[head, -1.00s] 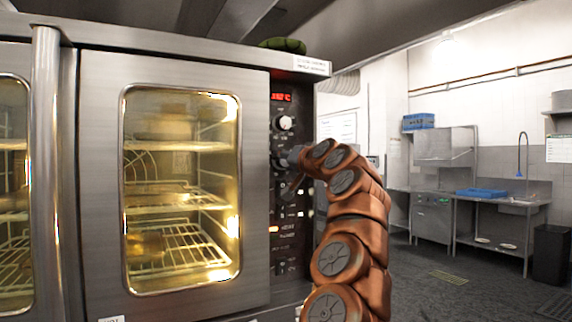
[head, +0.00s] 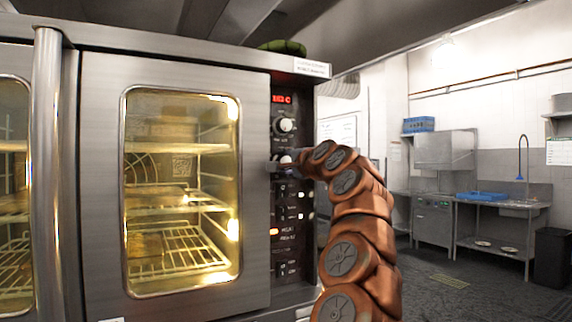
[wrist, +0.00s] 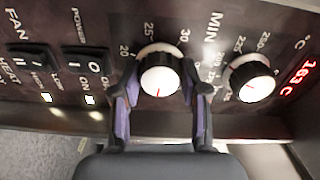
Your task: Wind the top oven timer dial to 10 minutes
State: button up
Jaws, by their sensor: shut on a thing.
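The timer dial (wrist: 160,77) is a black knob on a white ring, with 20, 25 and 30 printed near it and MIN to one side. Its red mark points toward the bottom of the wrist view. My gripper (wrist: 163,84) has one finger on each side of the dial and is shut on it. In the head view my gripper (head: 280,163) reaches the oven's control panel from the right and partly covers the dial (head: 285,156). Part of the number scale is hidden by the knob and fingers.
The temperature dial (wrist: 250,79) sits beside the timer dial, above it in the head view (head: 286,125). A red display (wrist: 297,78) is beyond it. Power and fan switches (wrist: 90,68) lie on the other side. The oven door (head: 90,190) is shut. Open floor lies right.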

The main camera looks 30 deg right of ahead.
jog(key=shift+m, duration=0.7)
jog(key=o, duration=1.1)
jog(key=shift+o, duration=0.2)
jog(key=shift+s, duration=0.25)
